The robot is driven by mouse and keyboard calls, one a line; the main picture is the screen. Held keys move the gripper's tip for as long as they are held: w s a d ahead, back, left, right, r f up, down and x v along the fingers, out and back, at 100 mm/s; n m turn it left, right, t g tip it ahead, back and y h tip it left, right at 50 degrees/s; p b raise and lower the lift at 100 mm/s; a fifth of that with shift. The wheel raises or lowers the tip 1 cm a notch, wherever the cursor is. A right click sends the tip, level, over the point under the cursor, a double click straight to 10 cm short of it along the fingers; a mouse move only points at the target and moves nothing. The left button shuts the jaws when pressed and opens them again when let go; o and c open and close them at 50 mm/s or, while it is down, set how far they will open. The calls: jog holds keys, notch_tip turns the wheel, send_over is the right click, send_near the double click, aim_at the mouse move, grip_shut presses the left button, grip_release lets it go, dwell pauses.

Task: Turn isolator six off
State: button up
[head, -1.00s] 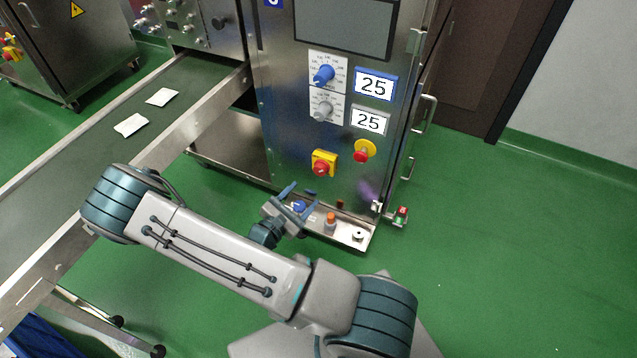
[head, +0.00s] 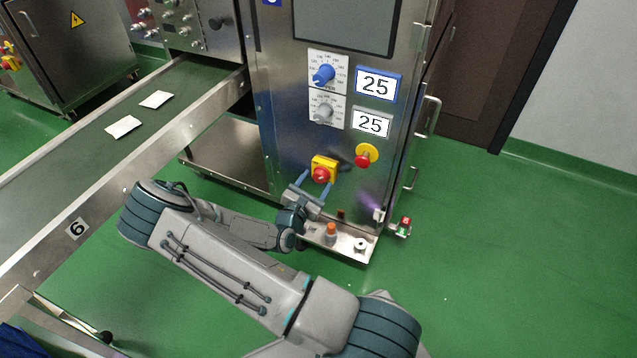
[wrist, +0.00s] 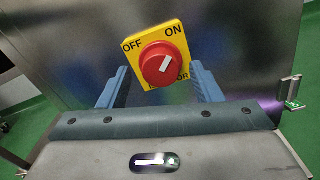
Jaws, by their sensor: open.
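The isolator is a yellow plate (head: 331,162) with a red rotary knob (head: 321,174) on the steel machine front. In the wrist view the plate (wrist: 140,42) reads OFF at upper left and ON at upper right; its lower lettering is partly hidden. The white mark on the red knob (wrist: 158,69) points up and right, toward ON. My gripper (head: 317,180) is open, its blue fingers just below and in front of the isolator. In the wrist view my gripper's fingers (wrist: 158,66) stand on either side of the knob, with gaps; contact is not seen.
A yellow-and-red button (head: 365,156) sits right of the isolator. Blue and grey dials (head: 323,75) with two displays reading 25 are above. A ledge (head: 345,243) with small parts lies below. The conveyor (head: 77,228) marked 6 runs at left. The green floor at right is clear.

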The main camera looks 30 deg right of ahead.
jog(key=shift+x, duration=0.85)
jog(key=c, duration=1)
jog(key=shift+d, duration=0.15)
